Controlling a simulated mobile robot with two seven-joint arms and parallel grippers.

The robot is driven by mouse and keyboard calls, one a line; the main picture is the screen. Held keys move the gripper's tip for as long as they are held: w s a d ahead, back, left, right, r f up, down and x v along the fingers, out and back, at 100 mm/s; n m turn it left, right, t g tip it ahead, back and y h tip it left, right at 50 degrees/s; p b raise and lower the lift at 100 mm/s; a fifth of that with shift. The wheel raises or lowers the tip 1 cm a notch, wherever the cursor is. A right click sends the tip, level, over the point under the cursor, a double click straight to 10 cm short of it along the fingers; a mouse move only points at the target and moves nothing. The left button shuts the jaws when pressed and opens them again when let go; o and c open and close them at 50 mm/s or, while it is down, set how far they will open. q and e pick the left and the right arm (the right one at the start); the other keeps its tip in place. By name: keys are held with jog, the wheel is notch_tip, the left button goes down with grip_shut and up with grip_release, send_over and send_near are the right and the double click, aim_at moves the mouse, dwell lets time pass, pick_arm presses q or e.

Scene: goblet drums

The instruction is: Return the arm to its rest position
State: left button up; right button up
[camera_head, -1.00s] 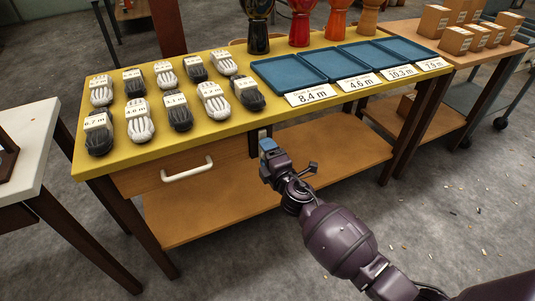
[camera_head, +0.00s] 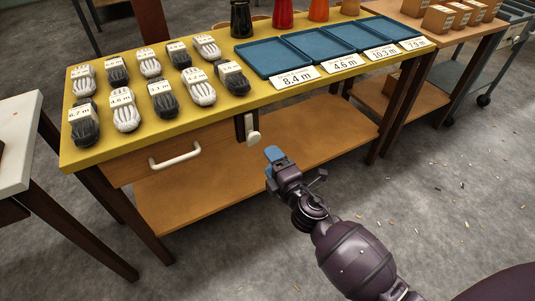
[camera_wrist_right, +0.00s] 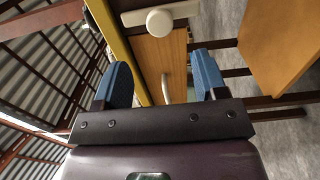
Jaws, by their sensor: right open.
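My right gripper (camera_head: 273,160) is in front of the yellow-topped table (camera_head: 150,148), below the level of its top. In the right wrist view its two blue fingertips (camera_wrist_right: 163,84) stand wide apart with nothing between them. A white round knob (camera_wrist_right: 159,21) on a pale plate shows ahead of the fingers; the knob also shows in the head view (camera_head: 253,136) on the table's front, a little left of the gripper and apart from it. My left gripper is not in view.
Bundles of black and white rope (camera_head: 126,110) with length labels lie on the table's left part. Blue trays (camera_head: 272,58) with number cards lie to the right, goblet drums (camera_head: 283,13) behind. A drawer with a white handle (camera_head: 175,156) is below the top.

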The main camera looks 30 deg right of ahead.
jog(key=shift+s, duration=0.2)
pick_arm(q)
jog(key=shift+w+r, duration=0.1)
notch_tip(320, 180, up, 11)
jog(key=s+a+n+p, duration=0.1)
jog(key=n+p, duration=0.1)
jog(key=p, duration=1.6)
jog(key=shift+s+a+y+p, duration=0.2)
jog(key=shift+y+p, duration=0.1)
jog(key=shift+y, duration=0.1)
pick_arm(e)
jog(key=s+d+r+m+g, duration=0.1)
jog(key=s+m, duration=0.5)
jog(key=s, duration=0.6)
jog(key=s+d+r+m+g, duration=0.1)
jog(key=s+r+m+g, duration=0.2)
jog(key=s, duration=1)
jog(key=s+d+r+m+g, duration=0.1)
jog(key=s+r+m+g, duration=0.2)
jog(key=s, duration=1)
notch_tip(320, 180, up, 2)
jog(key=m, duration=0.5)
jog(key=shift+s+d+r+m+h, duration=0.15)
jog(key=shift+s+d+m+h, duration=0.05)
jog(key=shift+d+m+h, duration=0.1)
jog(key=shift+c, duration=0.5)
